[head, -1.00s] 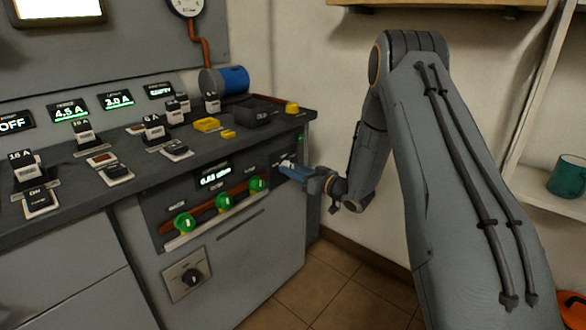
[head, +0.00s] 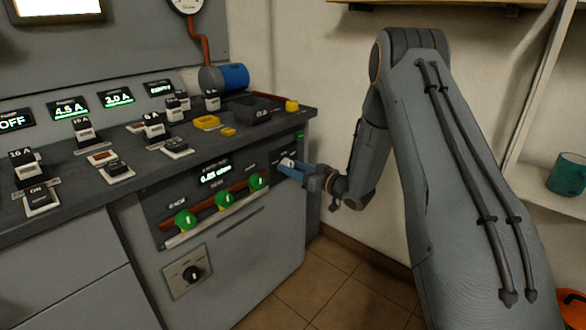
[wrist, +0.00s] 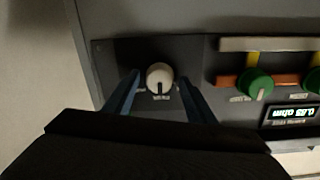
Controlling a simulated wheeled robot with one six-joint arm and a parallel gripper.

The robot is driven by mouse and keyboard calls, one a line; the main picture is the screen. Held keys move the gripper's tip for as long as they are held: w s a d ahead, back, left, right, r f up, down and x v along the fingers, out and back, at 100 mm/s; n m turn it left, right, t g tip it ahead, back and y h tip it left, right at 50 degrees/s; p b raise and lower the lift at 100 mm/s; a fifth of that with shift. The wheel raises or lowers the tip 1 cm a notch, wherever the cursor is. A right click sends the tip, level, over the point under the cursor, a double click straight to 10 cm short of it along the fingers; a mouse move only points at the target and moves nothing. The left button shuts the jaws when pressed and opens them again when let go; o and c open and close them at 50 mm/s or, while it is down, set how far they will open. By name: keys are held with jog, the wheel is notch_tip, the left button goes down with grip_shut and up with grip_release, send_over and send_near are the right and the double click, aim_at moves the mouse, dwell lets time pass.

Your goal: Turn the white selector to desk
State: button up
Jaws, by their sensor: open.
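The white selector (wrist: 160,76) is a round knob on a dark panel, with a dark pointer line towards the bottom of the wrist view. Small lettering below it is too blurred to read. My gripper (wrist: 159,84) is open, with one blue finger on each side of the knob. Narrow gaps show between the fingers and the knob.
Green knobs (head: 186,220) sit along a brown strip left of the selector, under a lit display (head: 215,173). A black knob (head: 193,273) is on a plate lower down. The bench top (head: 60,210) overhangs the panel and carries switches. The wall stands to the right.

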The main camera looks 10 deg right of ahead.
jog(key=v, duration=0.7)
jog(key=shift+s+d+p, duration=0.2)
jog(key=shift+s+p, duration=0.1)
jog(key=s+a+r+m+g+h, duration=0.2)
jog(key=s+a+r+g+h, duration=0.25)
jog(key=r+h, duration=0.3)
jog(key=s+a+r+g+h, duration=0.1)
jog(key=s+a+g, duration=0.2)
jog(key=s, duration=1)
jog(key=s+a+r+g, duration=0.1)
jog(key=s+a+g, duration=0.25)
jog(key=s, duration=0.85)
jog(key=s+a+r+g+h, duration=0.1)
jog(key=s+a+r+g, duration=0.15)
jog(key=s, duration=1.05)
jog(key=d+r+m+p, duration=0.2)
jog(key=d+r+p, duration=0.4)
jog(key=p, duration=0.9)
jog(key=d+g, duration=0.1)
jog(key=d, duration=0.1)
jog(key=shift+d+r+m, duration=0.3)
jog(key=shift+d+m, duration=0.1)
jog(key=shift+w+h, duration=0.1)
jog(key=shift+h, duration=0.15)
